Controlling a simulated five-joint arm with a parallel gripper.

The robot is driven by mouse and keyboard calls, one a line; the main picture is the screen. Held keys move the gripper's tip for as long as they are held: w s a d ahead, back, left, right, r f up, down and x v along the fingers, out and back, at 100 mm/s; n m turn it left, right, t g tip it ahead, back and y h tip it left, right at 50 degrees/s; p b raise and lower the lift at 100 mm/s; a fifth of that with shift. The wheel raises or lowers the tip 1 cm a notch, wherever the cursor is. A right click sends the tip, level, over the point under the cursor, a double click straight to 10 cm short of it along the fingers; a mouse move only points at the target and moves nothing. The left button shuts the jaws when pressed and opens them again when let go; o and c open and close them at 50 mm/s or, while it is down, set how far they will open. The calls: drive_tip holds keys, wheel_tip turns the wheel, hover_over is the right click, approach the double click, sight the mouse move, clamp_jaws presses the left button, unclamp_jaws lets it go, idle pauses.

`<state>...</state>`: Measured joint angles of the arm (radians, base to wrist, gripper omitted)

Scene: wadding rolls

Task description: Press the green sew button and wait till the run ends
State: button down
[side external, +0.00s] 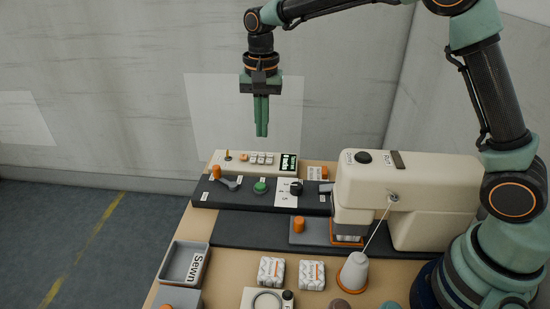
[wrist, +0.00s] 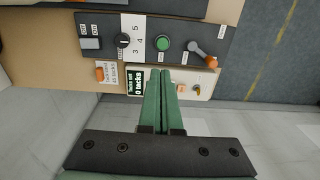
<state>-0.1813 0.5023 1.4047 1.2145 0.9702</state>
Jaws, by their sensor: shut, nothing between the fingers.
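The green sew button (side external: 261,187) sits on the dark control panel (side external: 227,201), between a lever and a black knob. It also shows in the wrist view (wrist: 163,43), just beyond my fingertips. My gripper (side external: 262,134) is shut and empty, pointing down in the air above the panel. In the wrist view its two green fingers (wrist: 160,73) lie together and overlap the cream box with the display. My fingertips are apart from the button.
The cream sewing machine (side external: 415,190) stands right of the panel, with a white thread cone (side external: 353,272) in front. A grey tray marked Sewn (side external: 185,268) is at the front left. Two white wrapped packs (side external: 312,275) lie in front. The air around my gripper is clear.

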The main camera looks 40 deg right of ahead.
sight(262, 185)
drive_tip(key=f, duration=1.4)
drive_tip(key=shift+a, duration=0.3)
drive_tip(key=shift+f, duration=1.1)
wheel_tip(262, 185, up, 15)
drive_tip(key=shift+w+d, duration=0.25)
